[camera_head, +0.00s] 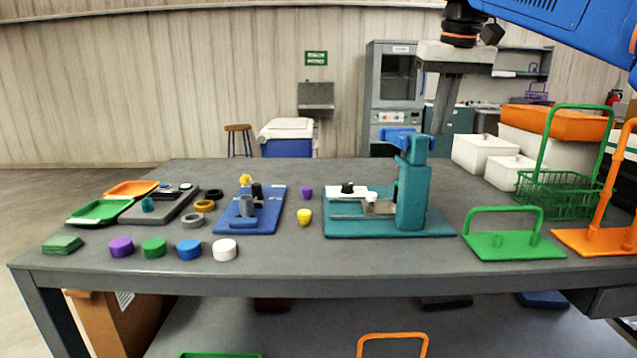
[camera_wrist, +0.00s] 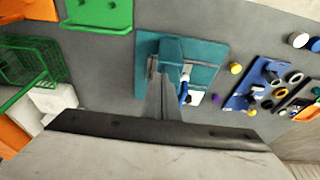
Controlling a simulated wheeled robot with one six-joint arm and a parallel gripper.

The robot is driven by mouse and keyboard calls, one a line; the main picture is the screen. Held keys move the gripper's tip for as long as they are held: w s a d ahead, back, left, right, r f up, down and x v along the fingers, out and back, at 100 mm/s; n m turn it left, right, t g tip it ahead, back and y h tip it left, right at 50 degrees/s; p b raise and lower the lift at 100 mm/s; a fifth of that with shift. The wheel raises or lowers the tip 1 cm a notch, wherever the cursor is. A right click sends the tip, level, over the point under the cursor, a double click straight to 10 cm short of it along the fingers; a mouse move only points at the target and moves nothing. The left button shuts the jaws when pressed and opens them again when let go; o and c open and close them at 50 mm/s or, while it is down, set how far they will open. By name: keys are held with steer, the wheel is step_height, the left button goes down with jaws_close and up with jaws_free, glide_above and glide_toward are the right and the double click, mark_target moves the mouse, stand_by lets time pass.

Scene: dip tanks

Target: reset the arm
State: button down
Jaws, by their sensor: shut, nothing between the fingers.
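My gripper (camera_head: 441,128) hangs at the upper right in the head view, its fingers together and pointing down, with nothing held. Its fingertips show in front of or near the upright of a teal press-like stand (camera_head: 411,195); I cannot tell the exact gap. In the wrist view my gripper (camera_wrist: 163,85) reaches up from the bottom over the teal stand (camera_wrist: 200,52), seen upside down. My blue arm enters the head view from the top right.
On the grey table (camera_head: 300,253) are a blue fixture (camera_head: 262,215), coloured caps (camera_head: 189,249), a green tray (camera_head: 99,212) and an orange tray (camera_head: 131,188). A green handled plate (camera_head: 513,246), a green wire basket (camera_head: 560,205) and white boxes (camera_head: 485,154) stand right. The front middle is clear.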

steer(key=s+d+f, duration=0.1)
steer(key=s+f, duration=0.7)
steer(key=f, duration=0.4)
steer(key=s+d+f+t, duration=0.1)
steer(key=s+d+f, duration=0.1)
steer(key=s+f, duration=0.7)
steer(key=s+d+f, duration=0.1)
steer(key=s+f, duration=0.8)
steer(key=f, duration=0.8)
steer(key=shift+d+t, duration=0.25)
steer(key=shift+t, duration=0.15)
steer(key=shift+s+r, duration=0.1)
